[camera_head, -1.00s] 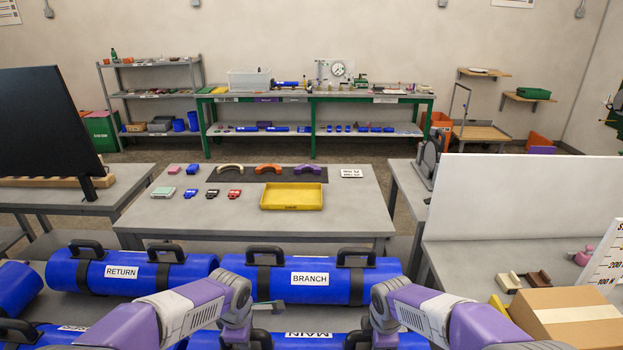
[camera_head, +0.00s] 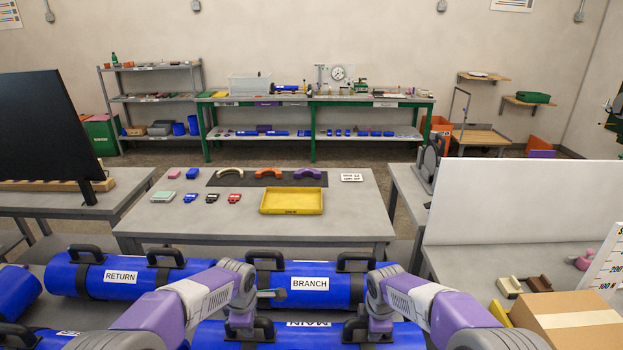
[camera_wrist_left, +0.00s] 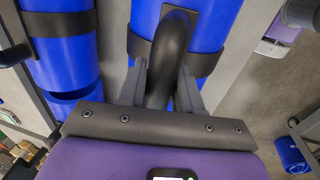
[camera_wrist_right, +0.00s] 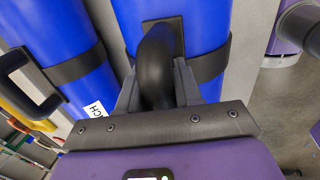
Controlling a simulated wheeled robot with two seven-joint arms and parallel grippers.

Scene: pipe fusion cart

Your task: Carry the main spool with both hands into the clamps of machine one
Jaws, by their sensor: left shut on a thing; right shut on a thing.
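The main spool (camera_head: 310,332) is a blue cylinder with a MAIN label and black handles, low in the head view, in front of the branch spool. My left gripper (camera_wrist_left: 160,85) is shut on one black handle (camera_wrist_left: 176,45) of the main spool. My right gripper (camera_wrist_right: 158,85) is shut on the other handle (camera_wrist_right: 158,50). In the head view both wrists hang over the spool and hide its handles in part. The label is partly cut by the spool's curve. The clamps of machine one cannot be made out in these views.
The branch spool (camera_head: 325,293) lies just behind the main spool, and the return spool (camera_head: 95,277) lies to its left. Beyond them stands a grey table with a yellow tray (camera_head: 292,201). A cardboard box (camera_head: 570,315) and white panel (camera_head: 540,205) are at the right.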

